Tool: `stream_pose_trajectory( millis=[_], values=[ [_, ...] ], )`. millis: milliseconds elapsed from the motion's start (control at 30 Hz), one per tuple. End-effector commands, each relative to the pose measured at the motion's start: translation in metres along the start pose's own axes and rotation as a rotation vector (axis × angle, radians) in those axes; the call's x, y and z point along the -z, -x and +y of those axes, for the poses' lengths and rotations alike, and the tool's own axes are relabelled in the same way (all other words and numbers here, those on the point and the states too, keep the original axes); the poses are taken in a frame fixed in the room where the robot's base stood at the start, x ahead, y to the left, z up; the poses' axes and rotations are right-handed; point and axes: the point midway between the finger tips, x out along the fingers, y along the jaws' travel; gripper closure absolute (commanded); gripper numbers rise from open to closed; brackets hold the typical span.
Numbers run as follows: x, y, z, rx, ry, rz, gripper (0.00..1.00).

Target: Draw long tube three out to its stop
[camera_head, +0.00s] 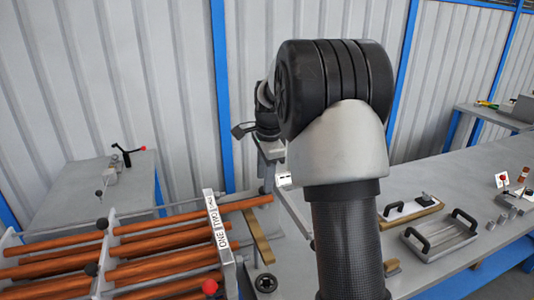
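Several long orange-brown tubes lie side by side in a rack at the lower left. A white label plate (222,234) across their right ends reads ONE and TWO; a third label at its far end is too small to read. The tube at that far label (245,204) sticks out to the right past the plate, while the nearer ones do not visibly do so. My gripper (267,187) is beyond my large arm links, pointing down at the protruding tube's right end. Its fingers are small and partly hidden, so I cannot tell whether they hold the tube.
A red knob (210,286) and black knobs (103,223) sit on the rack. A wooden bar (258,238) lies right of the plate. A grey tray with black handles (441,237) and small parts stand on the right bench. A side table (130,188) stands behind the rack.

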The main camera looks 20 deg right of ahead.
Motion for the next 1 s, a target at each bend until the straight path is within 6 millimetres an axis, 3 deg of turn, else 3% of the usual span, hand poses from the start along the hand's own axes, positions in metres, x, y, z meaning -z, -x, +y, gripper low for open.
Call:
stream_pose_trajectory(
  millis=[200, 400, 600, 1000],
  values=[
    [0.0, 0.054, -0.001, 0.004, 0.0, 0.001, 0.62],
    [0.001, 0.085, -0.001, 0.002, -0.001, 0.001, 0.62],
    [0.001, 0.096, 0.0, 0.001, -0.001, 0.001, 0.62],
    [0.001, 0.096, 0.0, 0.0, -0.001, 0.001, 0.62]
  ],
)
